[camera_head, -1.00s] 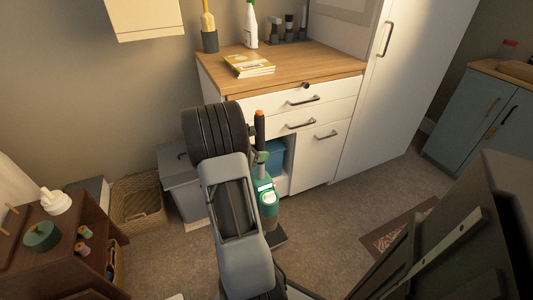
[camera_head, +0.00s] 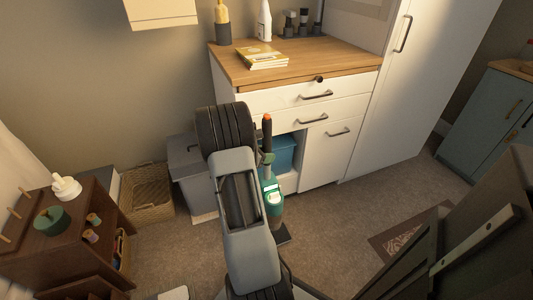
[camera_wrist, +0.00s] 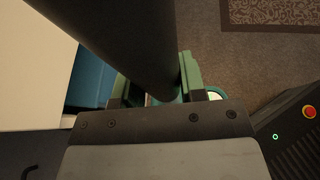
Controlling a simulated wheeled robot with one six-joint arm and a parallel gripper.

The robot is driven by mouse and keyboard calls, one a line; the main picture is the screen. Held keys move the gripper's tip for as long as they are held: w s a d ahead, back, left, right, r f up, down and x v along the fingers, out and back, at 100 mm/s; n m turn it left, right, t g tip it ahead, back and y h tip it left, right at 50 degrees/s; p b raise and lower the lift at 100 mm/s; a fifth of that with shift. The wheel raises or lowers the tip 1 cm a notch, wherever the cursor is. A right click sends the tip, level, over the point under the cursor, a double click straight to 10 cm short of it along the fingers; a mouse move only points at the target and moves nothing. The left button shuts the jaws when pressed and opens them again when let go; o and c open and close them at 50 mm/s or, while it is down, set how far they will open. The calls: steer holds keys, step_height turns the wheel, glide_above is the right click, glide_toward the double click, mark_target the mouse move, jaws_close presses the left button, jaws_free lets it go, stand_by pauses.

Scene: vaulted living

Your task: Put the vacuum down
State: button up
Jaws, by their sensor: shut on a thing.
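The vacuum (camera_head: 272,208) is an upright stick with a teal body, a dark handle with an orange tip and a dark flat floor head. It stands roughly upright in front of the white cabinet. My gripper (camera_head: 267,158) is shut on the dark handle and partly hidden by my arm. In the wrist view, the green fingers of my gripper (camera_wrist: 155,82) lie on both sides of the dark handle (camera_wrist: 130,40). I cannot tell whether the floor head touches the floor.
The white cabinet (camera_head: 330,150) has a wooden top and an open bay with a blue bin (camera_head: 284,153). A grey bin (camera_head: 190,178) and a wicker basket (camera_head: 147,192) stand left. A brown shelf (camera_head: 70,235) is at far left.

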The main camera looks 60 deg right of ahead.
steer(key=o, duration=0.6)
steer(key=shift+f, duration=0.15)
steer(key=shift+c, duration=0.2)
steer(key=o, duration=0.4)
steer(key=shift+o, duration=0.2)
steer(key=shift+a+r, duration=0.1)
steer(key=shift+r, duration=0.15)
steer(key=p+v, duration=0.3)
steer(key=v, duration=0.9)
steer(key=s+a+r+m+t+y, duration=0.1)
steer(key=a+r+m+t+y, duration=0.1)
steer(key=a, duration=0.8)
steer(key=s+a+r+m+t+y, duration=0.2)
steer(key=a+m+y, duration=0.4)
steer(key=a, duration=0.5)
steer(key=s+a+r+m+t+y, duration=0.2)
steer(key=a+r+m+t+y, duration=0.1)
steer(key=a, duration=0.8)
steer(key=shift+s+r+m+t+y, duration=0.15)
steer(key=shift+r+m+t+y, duration=0.25)
steer(key=shift+m+t, duration=0.45)
steer(key=shift+f, duration=0.1)
